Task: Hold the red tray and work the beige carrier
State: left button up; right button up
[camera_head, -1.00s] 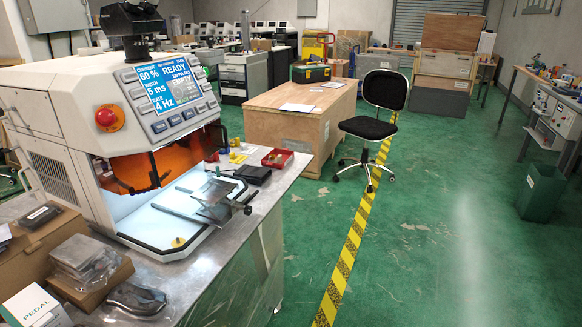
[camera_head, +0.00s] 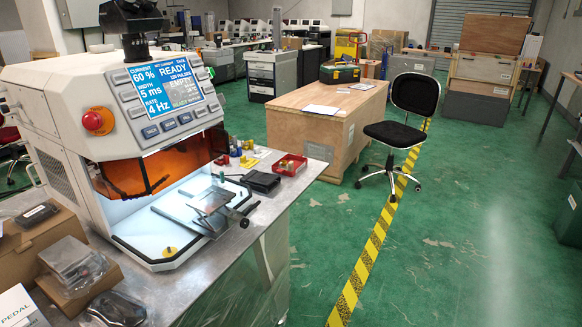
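A small red tray (camera_head: 291,165) sits on the metal bench (camera_head: 262,222), beyond the right side of the white machine (camera_head: 150,120). Small items lie in the tray, too small to make out. I cannot pick out a beige carrier with certainty. Neither of my grippers shows in this view.
A black box (camera_head: 261,181) and small yellow pieces lie near the tray. A wooden crate (camera_head: 335,120) and black chair (camera_head: 400,120) stand beyond; green floor is open at right.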

aim_at(283, 165)
jog(key=u, duration=0.5)
jog(key=i+l+u, duration=0.3)
jog(key=l+u, duration=0.25)
jog(key=l, duration=0.15)
jog(key=i+l+u, duration=0.3)
jog(key=l+u, duration=0.25)
jog(key=l, duration=0.25)
